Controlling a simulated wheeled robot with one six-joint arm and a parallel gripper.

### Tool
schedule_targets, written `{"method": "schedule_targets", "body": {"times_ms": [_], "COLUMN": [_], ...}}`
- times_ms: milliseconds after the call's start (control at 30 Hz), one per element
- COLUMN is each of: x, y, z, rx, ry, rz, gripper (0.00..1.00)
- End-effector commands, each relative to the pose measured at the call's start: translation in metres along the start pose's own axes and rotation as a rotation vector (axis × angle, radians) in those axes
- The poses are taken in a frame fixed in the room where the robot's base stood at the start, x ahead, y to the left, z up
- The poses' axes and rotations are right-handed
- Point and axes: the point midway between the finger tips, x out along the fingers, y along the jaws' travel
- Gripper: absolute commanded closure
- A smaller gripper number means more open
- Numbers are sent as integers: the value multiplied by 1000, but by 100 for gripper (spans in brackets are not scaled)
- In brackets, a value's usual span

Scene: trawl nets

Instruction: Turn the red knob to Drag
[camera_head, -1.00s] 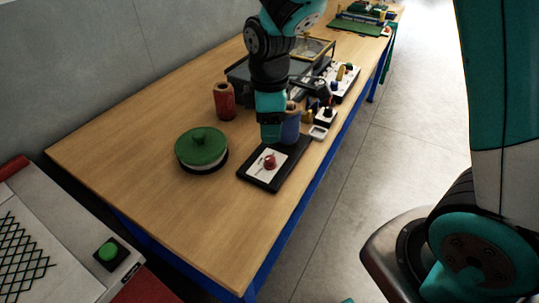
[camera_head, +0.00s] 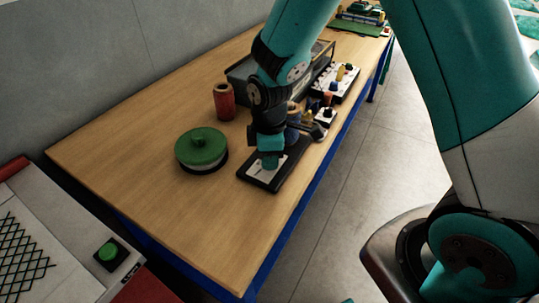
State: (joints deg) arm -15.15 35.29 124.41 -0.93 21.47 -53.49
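The black board (camera_head: 258,184) with a white plate (camera_head: 261,174) lies on the wooden table, right of the green-lidded pot. The red knob on that plate is hidden now behind my gripper (camera_head: 269,164), which reaches down over the plate's middle. Whether the gripper touches the knob, and whether its fingers are open or shut, I cannot make out. No label on the plate is readable at this size.
A round green-lidded pot (camera_head: 202,149) stands left of the board, and a red spool (camera_head: 224,101) behind it. A dark bin (camera_head: 240,74) and a white panel with several colored knobs (camera_head: 338,82) stand farther back. The table front is clear.

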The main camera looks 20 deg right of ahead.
Motion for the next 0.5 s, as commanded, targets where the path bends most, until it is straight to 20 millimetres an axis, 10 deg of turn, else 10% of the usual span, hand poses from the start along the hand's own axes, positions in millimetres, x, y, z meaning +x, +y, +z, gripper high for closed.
{"method": "schedule_targets", "body": {"times_ms": [500], "x": [-1], "y": [0], "z": [0], "rx": [72], "ry": [2], "rz": [-2], "gripper": [97]}}
